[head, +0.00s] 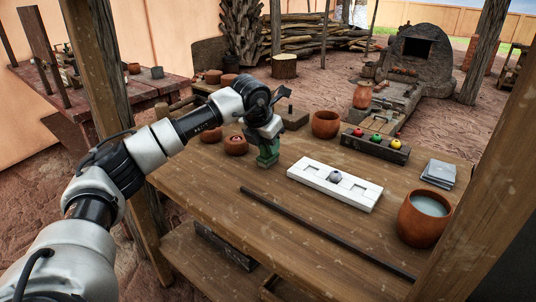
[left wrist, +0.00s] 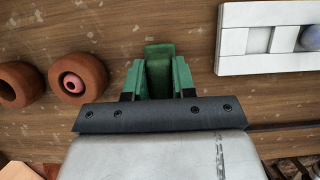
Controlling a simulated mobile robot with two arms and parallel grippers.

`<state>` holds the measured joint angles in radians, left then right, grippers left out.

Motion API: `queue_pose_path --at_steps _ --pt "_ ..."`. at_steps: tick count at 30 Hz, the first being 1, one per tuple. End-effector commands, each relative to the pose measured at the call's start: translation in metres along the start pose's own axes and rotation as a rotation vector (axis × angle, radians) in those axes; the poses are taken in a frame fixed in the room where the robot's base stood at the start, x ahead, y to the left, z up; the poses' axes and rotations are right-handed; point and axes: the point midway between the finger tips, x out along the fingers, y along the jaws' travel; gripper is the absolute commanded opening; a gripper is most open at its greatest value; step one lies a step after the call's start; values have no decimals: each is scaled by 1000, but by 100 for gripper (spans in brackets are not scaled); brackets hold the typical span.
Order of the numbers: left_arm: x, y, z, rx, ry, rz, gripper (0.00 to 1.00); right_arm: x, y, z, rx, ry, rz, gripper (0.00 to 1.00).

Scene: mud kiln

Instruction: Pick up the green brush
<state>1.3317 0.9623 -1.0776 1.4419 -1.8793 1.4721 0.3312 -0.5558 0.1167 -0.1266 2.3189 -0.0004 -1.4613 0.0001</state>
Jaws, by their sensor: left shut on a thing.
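My left gripper (head: 267,158) is over the wooden table, left of the white tray, pointing down. In the left wrist view its jaws (left wrist: 158,85) are shut on a green block-like piece, the green brush (left wrist: 158,68), which sits between the green-sided fingers. The brush's bristles and lower end are hidden, and I cannot tell whether it touches the tabletop. My right gripper is not in view.
The white tray (head: 356,192) holds a grey ball (head: 335,176). Clay bowls (head: 236,146) stand left of the gripper. A dark rod (head: 320,230) lies in front. A dark rack with colored balls (head: 374,148), a clay pot (head: 325,124) and a liquid-filled pot (head: 423,224) stand farther right.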

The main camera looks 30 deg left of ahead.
Motion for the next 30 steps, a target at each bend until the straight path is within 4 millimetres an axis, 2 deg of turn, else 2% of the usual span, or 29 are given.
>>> queue_pose_path --at_steps 7,11,17,30 --pt "-2 0 1 0 -1 0 1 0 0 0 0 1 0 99" --pt "-10 0 4 0 -2 0 1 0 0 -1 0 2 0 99" --pt "-40 0 17 -1 -4 -1 1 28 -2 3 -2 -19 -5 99" --pt "-99 -89 14 5 -3 -2 1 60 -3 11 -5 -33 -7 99"
